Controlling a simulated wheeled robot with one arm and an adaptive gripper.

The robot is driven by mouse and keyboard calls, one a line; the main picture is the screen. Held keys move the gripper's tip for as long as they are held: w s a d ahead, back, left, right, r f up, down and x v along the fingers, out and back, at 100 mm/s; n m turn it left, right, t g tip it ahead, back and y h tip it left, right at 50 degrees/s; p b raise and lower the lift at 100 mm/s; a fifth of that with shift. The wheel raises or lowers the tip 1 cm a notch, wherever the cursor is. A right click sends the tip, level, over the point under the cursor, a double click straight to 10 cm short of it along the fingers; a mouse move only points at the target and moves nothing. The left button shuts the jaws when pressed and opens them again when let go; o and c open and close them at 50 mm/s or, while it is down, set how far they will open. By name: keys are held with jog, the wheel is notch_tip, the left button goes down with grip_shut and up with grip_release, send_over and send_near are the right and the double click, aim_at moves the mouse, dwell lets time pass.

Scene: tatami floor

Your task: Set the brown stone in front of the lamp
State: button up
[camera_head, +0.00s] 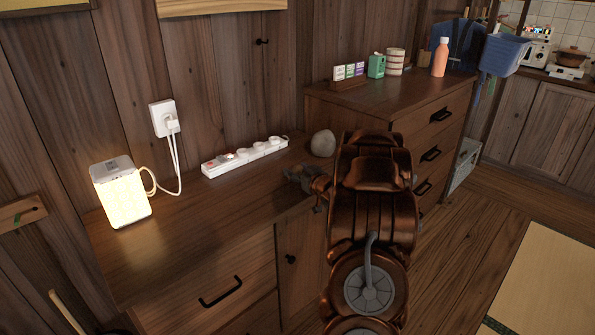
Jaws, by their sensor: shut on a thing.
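The lamp (121,192) is a glowing white box at the left end of the low wooden cabinet. My gripper (300,181) is low over the cabinet's right part, near its front edge, and is shut. A small dark brown thing between the fingers looks like the brown stone (297,173). It is mostly hidden by the gripper and hard to tell from it. I cannot tell whether it touches the cabinet top. A separate pale grey-beige rounded stone (322,143) sits behind the gripper, near the taller chest.
A white power strip (245,156) lies along the back of the low cabinet (185,245). A cord runs from the lamp to the wall outlet (164,118). The cabinet top before the lamp and strip is clear. A taller chest (400,95) stands at right, bearing bottles and boxes.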

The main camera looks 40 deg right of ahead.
jog(key=o, duration=1.2)
jog(key=shift+f+b, duration=0.2)
jog(key=shift+b, duration=0.3)
